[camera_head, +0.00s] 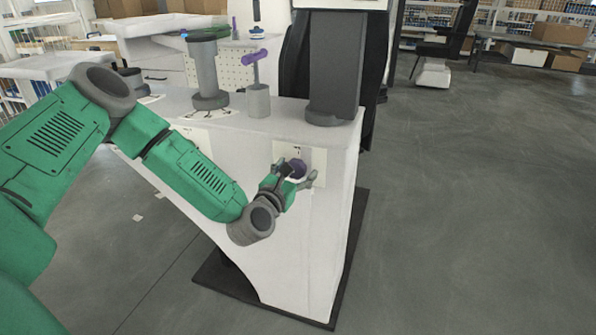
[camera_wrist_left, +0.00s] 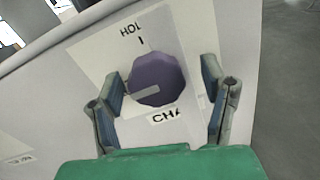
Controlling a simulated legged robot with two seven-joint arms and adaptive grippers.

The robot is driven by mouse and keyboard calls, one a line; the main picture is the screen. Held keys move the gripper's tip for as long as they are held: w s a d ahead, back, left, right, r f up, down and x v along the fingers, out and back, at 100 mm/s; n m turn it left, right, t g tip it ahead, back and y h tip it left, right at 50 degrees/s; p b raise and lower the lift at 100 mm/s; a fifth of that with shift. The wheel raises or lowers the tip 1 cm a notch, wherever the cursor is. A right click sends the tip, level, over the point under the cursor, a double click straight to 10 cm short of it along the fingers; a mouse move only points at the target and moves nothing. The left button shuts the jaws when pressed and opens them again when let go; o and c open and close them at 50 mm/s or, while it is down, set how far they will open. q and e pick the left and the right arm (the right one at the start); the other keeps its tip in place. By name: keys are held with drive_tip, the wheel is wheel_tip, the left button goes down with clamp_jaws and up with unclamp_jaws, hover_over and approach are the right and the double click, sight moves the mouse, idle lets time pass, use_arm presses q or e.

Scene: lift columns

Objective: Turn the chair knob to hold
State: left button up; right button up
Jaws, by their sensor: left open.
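The chair knob (camera_wrist_left: 157,80) is a purple, many-sided dial with a grey pointer bar, on a pale label plate (camera_wrist_left: 187,38) on the side of the white console. In the left wrist view the pointer bar lies toward the lower left. Cut-off lettering reading "HOL" shows above the knob and "CHA" below it. In the head view the knob (camera_head: 297,168) is partly covered by my left gripper (camera_head: 293,174). My left gripper (camera_wrist_left: 163,95) is open, with one finger on each side of the knob and gaps visible. My right gripper is in neither view.
The white console (camera_head: 330,230) stands on a dark base plate. Open floor (camera_head: 470,200) lies to the right.

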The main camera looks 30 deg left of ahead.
use_arm(q)
drive_tip(key=shift+w+a+f, duration=0.15)
drive_tip(key=shift+a, duration=0.25)
drive_tip(key=shift+w+a+f, duration=0.1)
drive_tip(key=shift+w+a, duration=0.05)
drive_tip(key=shift+a, duration=0.2)
drive_tip(key=shift+d, duration=0.15)
drive_tip(key=shift+d+r, duration=0.15)
drive_tip(key=shift+d, duration=0.1)
drive_tip(key=c, duration=0.4)
drive_tip(key=shift+d+r, duration=0.1)
drive_tip(key=shift+d, duration=0.1)
drive_tip(key=c, duration=0.7)
drive_tip(key=shift+d, duration=0.1)
drive_tip(key=shift+c, duration=0.3)
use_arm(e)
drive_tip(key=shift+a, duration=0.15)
use_arm(q)
drive_tip(key=shift+a, duration=0.25)
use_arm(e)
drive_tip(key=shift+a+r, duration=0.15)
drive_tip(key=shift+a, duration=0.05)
